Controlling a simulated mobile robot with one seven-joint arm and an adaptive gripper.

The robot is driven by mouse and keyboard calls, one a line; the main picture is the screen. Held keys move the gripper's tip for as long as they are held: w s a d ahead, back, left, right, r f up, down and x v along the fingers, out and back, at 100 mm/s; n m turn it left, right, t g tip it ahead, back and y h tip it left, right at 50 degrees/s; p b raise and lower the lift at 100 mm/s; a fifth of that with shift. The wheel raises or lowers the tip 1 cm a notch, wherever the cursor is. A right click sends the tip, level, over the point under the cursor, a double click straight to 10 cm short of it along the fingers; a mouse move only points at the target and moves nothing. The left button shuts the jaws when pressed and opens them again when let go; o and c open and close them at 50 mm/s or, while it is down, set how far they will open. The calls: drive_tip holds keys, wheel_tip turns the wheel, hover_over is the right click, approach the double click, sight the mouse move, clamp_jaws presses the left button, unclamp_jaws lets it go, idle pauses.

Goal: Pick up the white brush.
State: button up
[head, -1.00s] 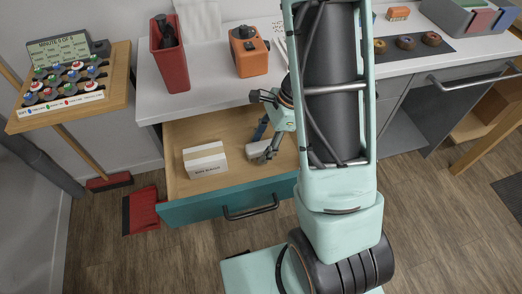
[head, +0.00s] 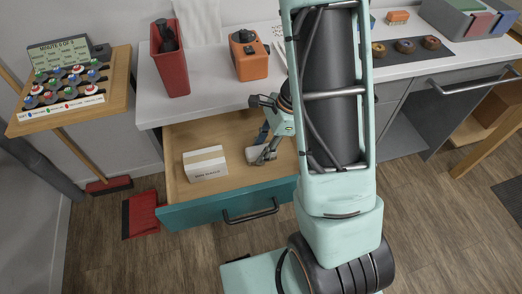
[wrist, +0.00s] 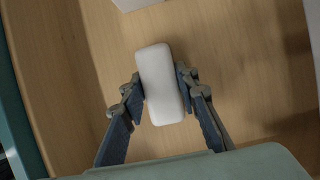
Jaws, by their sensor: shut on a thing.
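The white brush is a smooth white block with rounded edges, and it shows in the middle of the wrist view (wrist: 160,85). Its underside and any bristles are hidden. In the head view the brush (head: 253,153) is in the open drawer (head: 225,196), partly covered by my gripper (head: 264,155). In the wrist view my gripper (wrist: 161,88) has one finger against each long side of the brush and is shut on it. The brush is at or close above the drawer floor; I cannot tell which.
A white box (head: 205,164) lies in the drawer left of the brush. The drawer walls surround my gripper. On the counter above stand a red bin (head: 176,72) and an orange device (head: 250,62). The drawer floor has bare room around the box.

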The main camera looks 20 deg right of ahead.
drive_tip(key=shift+r, duration=0.7)
drive_tip(key=shift+s+d+r+p, duration=0.65)
drive_tip(key=shift+s+r, duration=1.25)
drive_tip(key=shift+s, duration=0.35)
drive_tip(key=shift+s+d+r+p, duration=0.5)
drive_tip(key=shift+s+r+p, duration=0.2)
drive_tip(key=shift+s+r, duration=1.45)
drive_tip(key=shift+s+d+r+p, duration=0.65)
drive_tip(key=shift+s+r, duration=1.05)
drive_tip(key=shift+s, duration=0.7)
